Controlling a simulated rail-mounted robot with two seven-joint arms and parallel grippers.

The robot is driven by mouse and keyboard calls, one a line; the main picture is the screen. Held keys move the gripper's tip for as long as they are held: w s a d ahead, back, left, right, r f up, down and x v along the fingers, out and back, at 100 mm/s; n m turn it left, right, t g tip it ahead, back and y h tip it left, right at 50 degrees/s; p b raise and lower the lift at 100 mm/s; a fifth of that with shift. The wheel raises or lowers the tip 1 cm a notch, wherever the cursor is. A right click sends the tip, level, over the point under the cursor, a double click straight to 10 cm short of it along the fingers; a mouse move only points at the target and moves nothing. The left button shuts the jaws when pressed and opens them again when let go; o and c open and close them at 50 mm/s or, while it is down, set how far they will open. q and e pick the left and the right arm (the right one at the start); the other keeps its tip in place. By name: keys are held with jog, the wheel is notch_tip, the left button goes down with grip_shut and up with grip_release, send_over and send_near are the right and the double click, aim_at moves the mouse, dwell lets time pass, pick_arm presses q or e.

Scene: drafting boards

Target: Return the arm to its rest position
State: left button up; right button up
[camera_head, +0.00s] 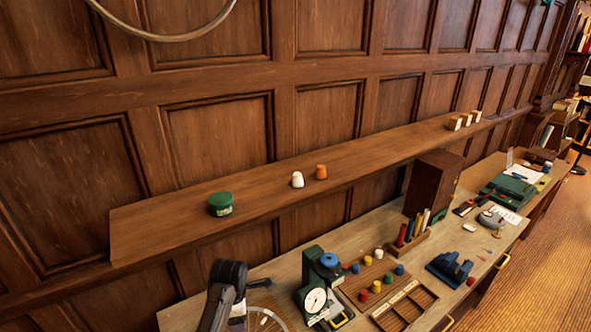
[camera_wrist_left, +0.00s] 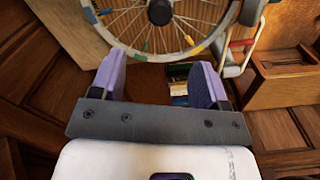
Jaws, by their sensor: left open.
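My left gripper (camera_wrist_left: 158,75) shows in the left wrist view, with two purple finger pads spread wide apart. The space between the pads is empty, and no held object shows. Beyond the fingertips is a spoked wheel (camera_wrist_left: 160,12) with a dark hub and coloured pieces along it. I cannot tell the exact gap between the fingers and the wheel. I cannot make out the left gripper's fingers in the head view. My right gripper is in neither view.
A wall shelf (camera_head: 150,225) holds a green tin (camera_head: 220,204), a white cup-like piece (camera_head: 297,180) and an orange one (camera_head: 321,172). Open floor lies right.

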pick_arm(q)
jog(key=w+r+m+t, duration=0.4)
jog(key=r+m+t, duration=0.2)
jog(key=r+m, duration=0.9)
jog(key=s+r+m+t, duration=0.4)
jog(key=r+m, duration=0.2)
jog(key=r, duration=0.2)
jog(key=s+a+f+g+p, duration=0.1)
jog(key=s+f, duration=0.6)
jog(key=s, duration=0.7)
jog(key=s+f+m+g+p, duration=0.1)
jog(key=s+f+g+p, duration=0.1)
jog(key=s+f, duration=0.6)
jog(key=s+a+f+m+g+p, duration=0.1)
jog(key=s+f+g, duration=0.2)
jog(key=s+f, duration=0.5)
jog(key=s, duration=1.3)
jog(key=shift+s+a+p, duration=0.15)
jog(key=shift+a+p, duration=0.15)
jog(key=shift+a, duration=0.05)
jog(key=shift+s+f, duration=0.1)
